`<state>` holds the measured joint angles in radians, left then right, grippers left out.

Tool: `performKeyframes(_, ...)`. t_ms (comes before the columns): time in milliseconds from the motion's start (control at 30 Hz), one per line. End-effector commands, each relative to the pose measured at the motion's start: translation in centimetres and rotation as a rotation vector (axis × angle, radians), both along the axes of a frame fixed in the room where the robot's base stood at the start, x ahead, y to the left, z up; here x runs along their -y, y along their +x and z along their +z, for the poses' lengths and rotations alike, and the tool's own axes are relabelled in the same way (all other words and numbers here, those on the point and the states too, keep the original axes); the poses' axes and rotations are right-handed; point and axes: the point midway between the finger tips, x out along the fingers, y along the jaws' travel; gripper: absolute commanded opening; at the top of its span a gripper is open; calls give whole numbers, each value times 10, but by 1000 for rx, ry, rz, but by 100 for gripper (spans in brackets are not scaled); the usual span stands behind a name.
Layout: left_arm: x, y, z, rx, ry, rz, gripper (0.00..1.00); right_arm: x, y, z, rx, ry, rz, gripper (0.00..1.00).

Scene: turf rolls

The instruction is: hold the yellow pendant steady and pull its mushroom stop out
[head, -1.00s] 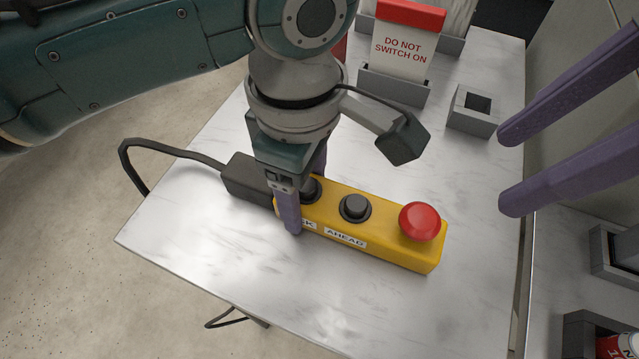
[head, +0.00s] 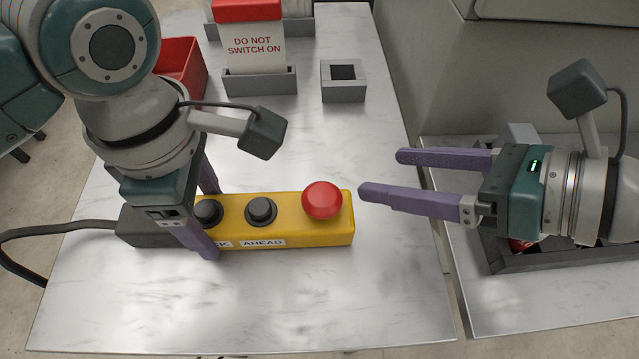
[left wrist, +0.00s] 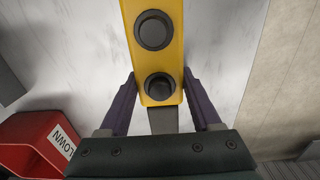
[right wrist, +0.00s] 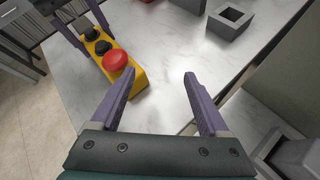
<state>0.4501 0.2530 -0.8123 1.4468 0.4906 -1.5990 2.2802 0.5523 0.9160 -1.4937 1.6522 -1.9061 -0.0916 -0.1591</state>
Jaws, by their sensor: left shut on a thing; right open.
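The yellow pendant (head: 300,236) lies flat on the marble-look table, with two black buttons and a red mushroom stop (head: 322,200) at its right end. My left gripper (head: 208,220) is shut across the pendant's left end, by the cable end; in the left wrist view its fingers (left wrist: 158,95) flank the yellow body. My right gripper (head: 378,174) is open and empty, right of the mushroom stop, fingers pointing left towards it. In the right wrist view the red stop (right wrist: 115,61) is beyond and left of the open fingers (right wrist: 158,75), apart from them.
A black cable (head: 50,228) runs left from the pendant. A "DO NOT SWITCH ON" sign (head: 252,45) in a grey holder, a grey square socket block (head: 343,91) and a red bin (head: 182,68) stand behind. The table's front (head: 300,310) is clear. A second table stands right.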

Motion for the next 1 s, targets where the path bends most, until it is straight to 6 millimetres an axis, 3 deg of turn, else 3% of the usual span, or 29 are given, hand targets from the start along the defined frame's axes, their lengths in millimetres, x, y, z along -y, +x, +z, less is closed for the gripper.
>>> performKeyframes(200,0,0,0,1,-1,0,0,-12,-40,-18,276,124,-91,78)
performKeyframes(400,0,0,0,1,-1,0,0,-14,-85,-13,473,184,-160,78)
performKeyframes(533,0,0,0,1,-1,0,0,-13,-103,-8,537,202,-187,78)
performKeyframes(733,0,0,0,0,-1,0,0,-22,-97,-5,568,210,-200,78)
performKeyframes(1000,0,0,0,0,-1,0,0,-56,-52,-4,567,211,-198,78)
